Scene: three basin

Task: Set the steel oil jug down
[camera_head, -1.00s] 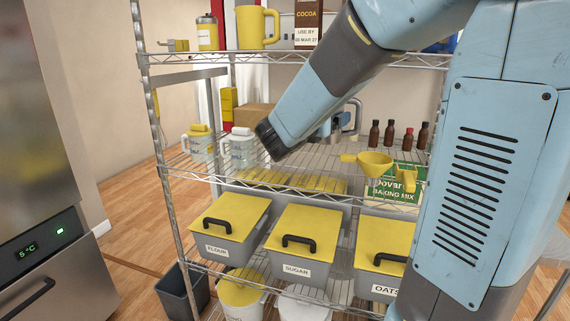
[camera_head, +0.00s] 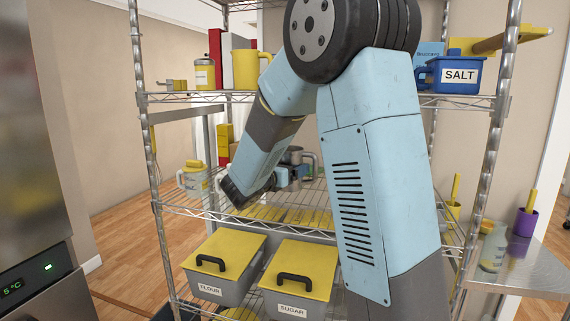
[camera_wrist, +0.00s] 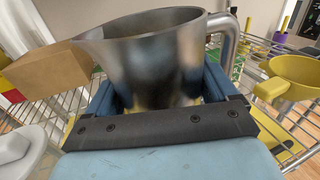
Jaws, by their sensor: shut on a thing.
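The steel oil jug (camera_wrist: 150,60) fills the middle of the wrist view, upright, with its spout to the left and its handle to the right. My gripper (camera_wrist: 158,92) is shut on it, with blue fingers on both sides of its body. In the head view my gripper (camera_head: 284,176) is at the middle wire shelf, mostly behind my arm. The jug's rim and handle (camera_head: 311,162) show just behind it. The jug's base is hidden, so I cannot tell whether it touches the shelf (camera_head: 185,209).
A white jug with a yellow lid (camera_head: 193,178) stands left on the same shelf. A cardboard box (camera_wrist: 50,80) is behind the jug's spout side, and a yellow funnel (camera_wrist: 290,78) is to its right. Yellow-lidded bins (camera_head: 225,262) sit below; the upper shelf holds a blue salt container (camera_head: 452,75).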

